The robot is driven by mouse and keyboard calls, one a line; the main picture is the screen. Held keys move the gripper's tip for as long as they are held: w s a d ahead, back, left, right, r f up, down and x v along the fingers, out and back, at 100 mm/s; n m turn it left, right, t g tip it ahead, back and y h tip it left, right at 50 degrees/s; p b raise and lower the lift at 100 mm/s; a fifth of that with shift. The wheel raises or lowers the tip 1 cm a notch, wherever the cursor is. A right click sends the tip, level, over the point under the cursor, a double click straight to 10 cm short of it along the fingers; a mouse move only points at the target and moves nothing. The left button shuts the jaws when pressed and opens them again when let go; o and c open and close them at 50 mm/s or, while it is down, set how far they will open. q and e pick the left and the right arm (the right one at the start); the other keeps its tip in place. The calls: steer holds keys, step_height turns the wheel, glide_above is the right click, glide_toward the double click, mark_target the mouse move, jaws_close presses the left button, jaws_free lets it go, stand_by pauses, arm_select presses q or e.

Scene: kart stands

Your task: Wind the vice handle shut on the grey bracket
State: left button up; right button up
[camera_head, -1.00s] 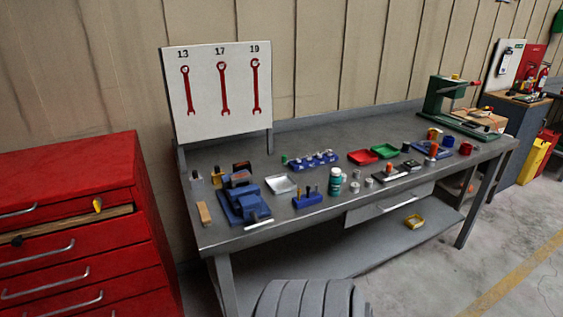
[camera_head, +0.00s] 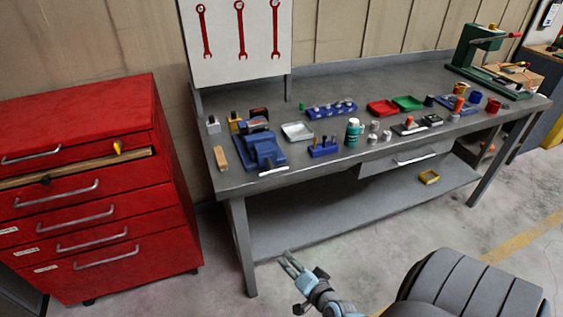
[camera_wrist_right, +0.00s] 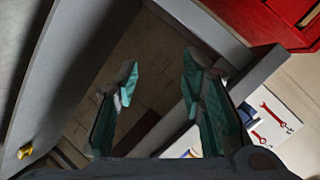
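The blue vice (camera_head: 262,148) stands on the front left of the grey workbench (camera_head: 224,180). A pale bar that looks like its handle (camera_head: 274,171) lies across its front, by the bench edge. I cannot make out the grey bracket in the vice jaws at this size. My right gripper (camera_head: 290,264) is low in front of the bench, below the top and well apart from the vice. The right wrist view shows its two teal fingers (camera_wrist_right: 161,72) spread with nothing between them. My left gripper is not in view.
A red drawer cabinet (camera_head: 90,190), with one drawer partly open, stands left of the bench. Trays, a blue block (camera_head: 323,148), a teal-labelled bottle (camera_head: 352,131) and small parts crowd the bench top right of the vice. A lower shelf (camera_head: 330,218) lies under it.

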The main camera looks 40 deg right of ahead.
mark_target(274, 167)
steer(key=w+d+r+m+t+h, duration=0.25)
steer(key=r+m, duration=0.25)
steer(key=r, duration=0.5)
steer(key=w+d+r+m+t+h, duration=0.1)
steer(key=w+r+m, duration=0.2)
steer(key=r+m, duration=0.5)
steer(key=w+d, duration=0.1)
steer(key=w, duration=0.3)
steer(key=w+d+r+n+b, duration=0.1)
steer(key=w+d, duration=0.1)
steer(key=w, duration=0.2)
steer(key=w+d+n, duration=0.1)
steer(key=w, duration=0.3)
steer(key=shift+w+d+r+b, duration=0.2)
steer(key=shift+b, duration=0.15)
steer(key=shift+w+d+r, duration=0.15)
steer(key=shift+w, duration=0.35)
steer(key=shift+c, duration=0.5)
jaws_close()
steer(key=shift+d, duration=0.1)
